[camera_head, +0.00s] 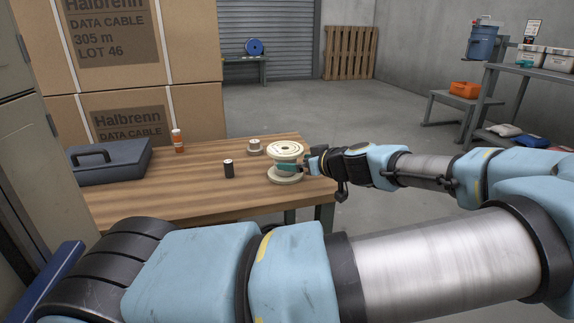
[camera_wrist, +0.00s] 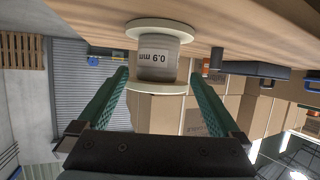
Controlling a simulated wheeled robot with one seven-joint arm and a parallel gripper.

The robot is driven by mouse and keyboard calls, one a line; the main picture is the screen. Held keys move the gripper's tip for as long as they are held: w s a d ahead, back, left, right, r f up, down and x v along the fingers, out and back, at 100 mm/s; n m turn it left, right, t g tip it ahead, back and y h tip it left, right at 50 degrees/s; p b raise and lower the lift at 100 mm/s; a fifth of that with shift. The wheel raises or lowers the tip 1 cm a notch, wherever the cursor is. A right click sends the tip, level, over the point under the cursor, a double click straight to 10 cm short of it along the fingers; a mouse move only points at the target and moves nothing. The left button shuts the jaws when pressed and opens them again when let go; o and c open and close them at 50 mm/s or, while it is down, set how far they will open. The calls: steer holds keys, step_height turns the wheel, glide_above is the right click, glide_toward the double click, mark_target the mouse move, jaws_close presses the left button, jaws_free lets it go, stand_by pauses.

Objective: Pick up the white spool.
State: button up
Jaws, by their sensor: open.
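The white spool (camera_head: 286,149) stands upright near the right edge of the wooden table, with pale flanges above and below a grey wound core. The wrist view is upside down; there the spool (camera_wrist: 157,66) shows a "0.9 mm" label between its flanges. My gripper (camera_wrist: 160,72) is open, with one green finger on each side of the core, between the two flanges. A gap shows beside the core on each side. In the head view my gripper (camera_head: 291,168) reaches in from the right, and a green finger covers part of the core.
Large cartons (camera_head: 140,65) stand behind. The table's front middle is clear.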

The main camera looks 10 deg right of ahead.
mark_target(292, 162)
steer(key=shift+b+x, duration=0.4)
steer(key=shift+x, duration=3)
steer(key=shift+d+f, duration=0.15)
steer(key=shift+d, duration=0.05)
jaws_close()
